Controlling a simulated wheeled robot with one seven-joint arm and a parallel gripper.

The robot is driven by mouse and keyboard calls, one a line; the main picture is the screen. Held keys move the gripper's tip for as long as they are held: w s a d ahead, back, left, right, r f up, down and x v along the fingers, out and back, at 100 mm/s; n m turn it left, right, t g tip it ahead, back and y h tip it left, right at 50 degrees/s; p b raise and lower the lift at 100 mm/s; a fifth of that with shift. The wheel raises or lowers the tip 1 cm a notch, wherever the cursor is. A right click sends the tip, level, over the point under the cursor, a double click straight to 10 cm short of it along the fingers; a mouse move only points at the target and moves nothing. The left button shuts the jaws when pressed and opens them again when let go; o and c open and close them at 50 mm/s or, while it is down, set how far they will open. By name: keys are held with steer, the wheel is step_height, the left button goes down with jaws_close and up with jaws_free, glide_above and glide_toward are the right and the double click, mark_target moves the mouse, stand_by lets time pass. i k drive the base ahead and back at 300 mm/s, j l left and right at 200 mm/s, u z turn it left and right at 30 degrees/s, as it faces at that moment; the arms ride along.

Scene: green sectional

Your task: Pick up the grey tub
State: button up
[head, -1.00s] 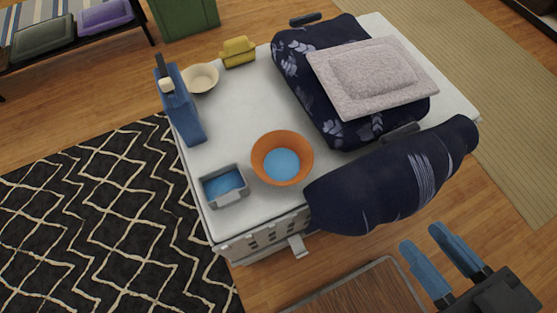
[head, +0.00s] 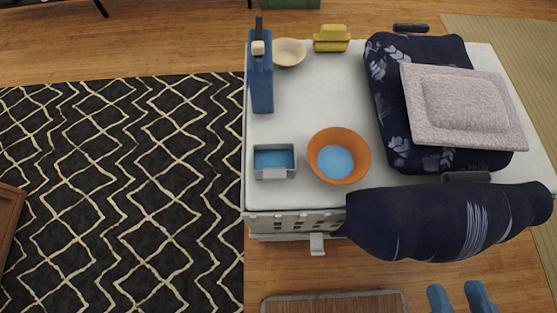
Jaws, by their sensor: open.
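The grey tub (head: 275,174) is a small rectangular container with a blue inside. It sits upright near the front left corner of the white table (head: 305,108). My gripper (head: 461,298) shows at the bottom right edge with its two blue fingers apart and nothing between them. It is well to the right of the tub and nearer to me, not touching it. The rest of the gripper is cut off by the frame.
An orange bowl (head: 362,158) with a blue inside stands just right of the tub. A blue bottle (head: 261,85), a cream bowl (head: 290,52) and a yellow object (head: 331,39) stand behind. A dark blue roll (head: 450,220) and a patterned cushion (head: 394,110) fill the right side. A black patterned rug (head: 120,180) lies left.

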mark_target(277, 162)
steer(key=i+j+z, duration=0.15)
steer(key=j, duration=0.5)
steer(key=i+j+z, duration=0.2)
steer(key=j, duration=0.45)
steer(key=j+z, duration=0.15)
steer(key=j, duration=0.5)
steer(key=j+z, duration=0.15)
steer(key=j, duration=0.5)
steer(key=j+z, duration=0.2)
steer(key=j, duration=0.45)
steer(key=k+j+z, duration=0.15)
steer(key=j, duration=0.5)
steer(key=j+z, duration=0.2)
steer(key=j, duration=0.5)
steer(key=k+j+z, duration=0.15)
steer(key=j, duration=0.45)
steer(key=k+j, duration=0.05)
